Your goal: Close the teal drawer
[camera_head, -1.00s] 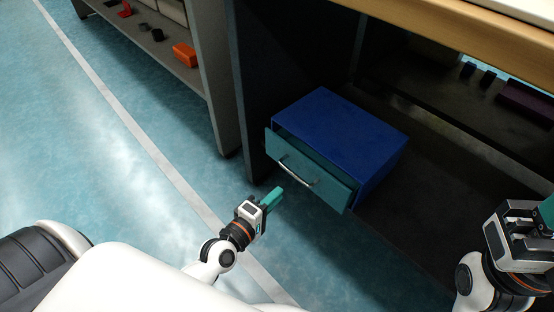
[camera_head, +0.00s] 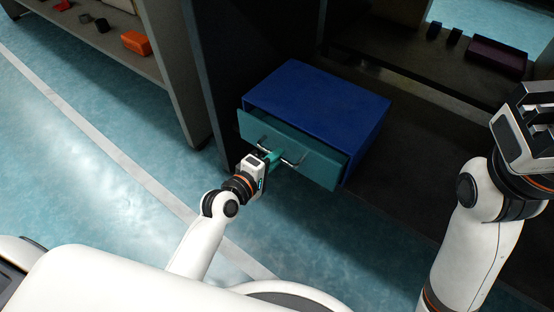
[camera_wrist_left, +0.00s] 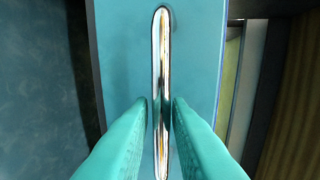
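The teal drawer (camera_head: 310,160) sticks out partway from the front of a blue cabinet box (camera_head: 318,100). A gap shows behind its front panel's top edge. Its silver bar handle (camera_head: 293,162) is on the front; it also shows in the left wrist view (camera_wrist_left: 161,60). My left gripper (camera_head: 272,158) is at the handle. In the left wrist view its teal fingers (camera_wrist_left: 160,115) stand on either side of the bar, with thin gaps beside it, so it looks slightly open. My right gripper (camera_head: 525,130) is at the right edge; its fingertips are not visible.
The blue box stands on the dark lower level under a workbench. A dark upright panel (camera_head: 205,60) stands left of it. Purple and dark blocks (camera_head: 497,57) lie further back. A shelf with an orange block (camera_head: 136,43) is upper left. Open floor lies in front.

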